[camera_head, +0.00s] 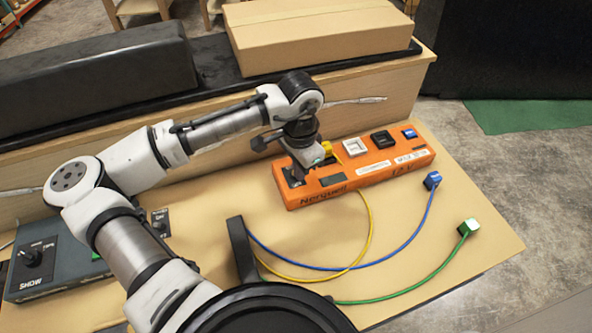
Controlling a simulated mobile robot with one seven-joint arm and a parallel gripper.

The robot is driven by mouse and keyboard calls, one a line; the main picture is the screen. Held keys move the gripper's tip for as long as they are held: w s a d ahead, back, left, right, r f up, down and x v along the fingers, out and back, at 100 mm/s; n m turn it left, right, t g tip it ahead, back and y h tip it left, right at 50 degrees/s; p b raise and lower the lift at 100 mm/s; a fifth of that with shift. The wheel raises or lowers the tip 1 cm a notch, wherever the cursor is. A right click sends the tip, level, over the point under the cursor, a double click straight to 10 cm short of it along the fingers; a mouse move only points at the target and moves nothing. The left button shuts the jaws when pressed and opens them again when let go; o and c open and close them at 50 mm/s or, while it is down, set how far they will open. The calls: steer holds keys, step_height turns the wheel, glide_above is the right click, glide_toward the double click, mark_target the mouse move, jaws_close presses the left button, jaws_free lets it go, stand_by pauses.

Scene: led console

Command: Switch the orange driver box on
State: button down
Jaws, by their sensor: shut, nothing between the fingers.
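The orange driver box (408,169) lies along the back of the table, marked "Norquell" and "12 V" on its front. My gripper (297,180) is shut and points down at the left end of the box top, at a dark switch area (291,174). The gripper partly covers this area, so I cannot tell the switch's position or whether the fingers touch it. A yellow plug (327,148) sits at the box beside my gripper, partly hidden by it. White (355,147), black (382,139) and blue (409,133) sockets line the back of the box top.
A blue plug (432,180) and a green plug (468,227) lie loose on the table on their cables. A dark grey control box (40,264) with a knob stands at left, partly behind my arm. A cardboard box (315,37) rests on the shelf behind.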

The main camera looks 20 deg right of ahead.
steer(key=shift+f+b, duration=0.4)
steer(key=shift+f, duration=0.6)
steer(key=shift+w, duration=0.25)
steer(key=shift+w+a, duration=0.1)
steer(key=shift+w, duration=0.95)
steer(key=shift+r, duration=0.15)
step_height(320, 180, up, 7)
steer(key=s+p, duration=0.1)
steer(key=p, duration=0.5)
steer(key=shift+p, duration=0.3)
steer(key=shift+f, duration=0.2)
